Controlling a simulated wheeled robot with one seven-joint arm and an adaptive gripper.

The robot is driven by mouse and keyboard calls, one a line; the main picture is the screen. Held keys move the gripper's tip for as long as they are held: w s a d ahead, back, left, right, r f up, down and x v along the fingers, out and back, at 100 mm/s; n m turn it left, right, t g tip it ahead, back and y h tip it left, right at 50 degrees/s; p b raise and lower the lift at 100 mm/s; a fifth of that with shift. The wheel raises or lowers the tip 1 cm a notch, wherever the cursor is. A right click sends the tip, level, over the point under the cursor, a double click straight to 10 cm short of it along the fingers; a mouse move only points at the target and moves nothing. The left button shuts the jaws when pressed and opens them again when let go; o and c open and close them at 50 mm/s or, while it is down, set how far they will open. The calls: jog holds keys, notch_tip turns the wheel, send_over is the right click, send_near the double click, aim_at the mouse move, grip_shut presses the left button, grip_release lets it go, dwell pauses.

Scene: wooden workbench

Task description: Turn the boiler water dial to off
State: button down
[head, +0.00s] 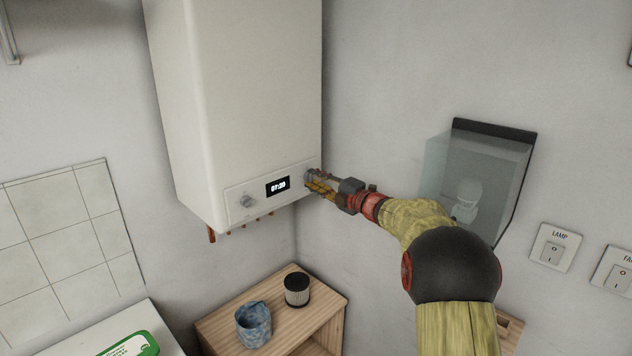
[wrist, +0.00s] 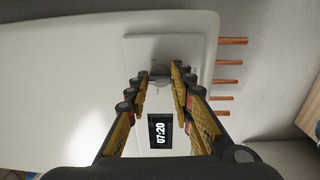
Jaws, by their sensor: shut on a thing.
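The white boiler (head: 240,90) hangs on the wall, with a control panel low on its front. The panel has a left dial (head: 247,201), a display (head: 278,186) reading 07:20, and a right dial at my gripper. My gripper (head: 311,181) is at the panel's right end. In the wrist view the right dial (wrist: 160,74) sits between the fingertips, which are shut on it. The display (wrist: 160,131) shows sideways between the fingers. My fingers mostly hide the right dial in the head view. I cannot read dial labels or the pointer setting.
Copper pipes (wrist: 232,62) stick out below the boiler. A clear-covered box (head: 470,175) and a lamp switch (head: 555,248) are on the right wall.

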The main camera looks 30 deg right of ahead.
jog(key=c, duration=1.5)
grip_release()
jog(key=shift+f, duration=0.1)
jog(key=shift+c, duration=0.2)
